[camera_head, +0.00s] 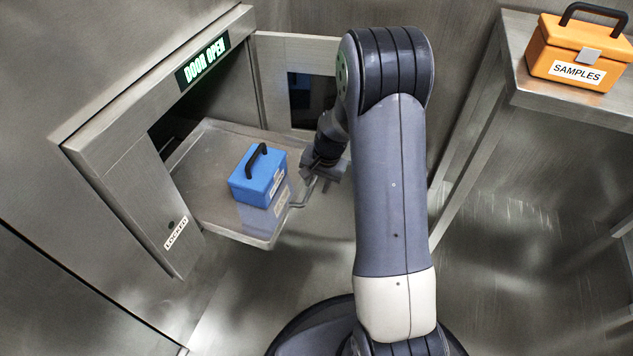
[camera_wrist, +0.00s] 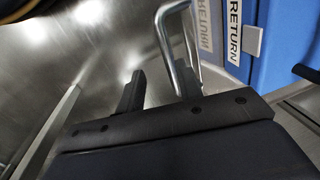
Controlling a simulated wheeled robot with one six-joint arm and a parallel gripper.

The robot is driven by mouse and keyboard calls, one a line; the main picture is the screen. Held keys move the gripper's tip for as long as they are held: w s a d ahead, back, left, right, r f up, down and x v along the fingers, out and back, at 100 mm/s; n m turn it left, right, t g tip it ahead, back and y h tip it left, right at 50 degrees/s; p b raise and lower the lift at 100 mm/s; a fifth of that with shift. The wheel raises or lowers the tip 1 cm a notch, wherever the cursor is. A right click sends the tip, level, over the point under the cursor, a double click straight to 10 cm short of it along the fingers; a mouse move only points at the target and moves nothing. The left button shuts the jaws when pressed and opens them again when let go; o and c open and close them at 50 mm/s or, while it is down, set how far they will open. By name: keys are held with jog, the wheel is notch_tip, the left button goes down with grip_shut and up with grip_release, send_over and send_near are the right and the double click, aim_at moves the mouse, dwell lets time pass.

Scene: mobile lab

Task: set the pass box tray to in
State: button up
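The pass box tray (camera_head: 235,225) is a flat metal tray sticking out of the wall opening. A blue case (camera_head: 258,180) with a black handle stands on it; in the wrist view the case (camera_wrist: 277,40) shows a RETURN label. A bent metal bar handle (camera_head: 307,190) is at the tray's front edge; it also shows in the wrist view (camera_wrist: 166,40). My gripper (camera_head: 318,172) is at this handle. In the wrist view its fingers (camera_wrist: 158,82) are apart, with the bar close to the right finger. I cannot tell whether the bar lies between them.
A lit DOOR OPEN sign (camera_head: 203,61) is above the opening. A door panel with a dark window (camera_head: 290,55) stands open at its right side. A LOCKED label (camera_head: 176,233) is on the frame. An orange SAMPLES case (camera_head: 560,45) stands on a metal bench (camera_head: 520,40) at the right.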

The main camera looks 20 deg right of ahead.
notch_tip(320, 180, up, 10)
jog(key=s+d+p, duration=0.1)
jog(key=p, duration=0.6)
jog(key=shift+d, duration=0.3)
jog(key=shift+s, duration=0.1)
dwell(0.4)
jog(key=m+t+y+b, duration=0.3)
jog(key=m+y+b, duration=0.6)
jog(key=m+y, duration=1.55)
send_near(311, 189)
jog(key=a+r+m+h, duration=0.2)
jog(key=w+a+r+m+h+b, duration=0.1)
jog(key=a+r+m+h, duration=0.1)
jog(key=a, duration=0.1)
jog(key=a+r+m+h, duration=0.2)
jog(key=h, duration=0.1)
jog(key=shift+w+a+b, duration=0.15)
jog(key=shift+w+b, duration=0.05)
jog(key=shift+b, duration=0.15)
jog(key=shift+c, duration=0.3)
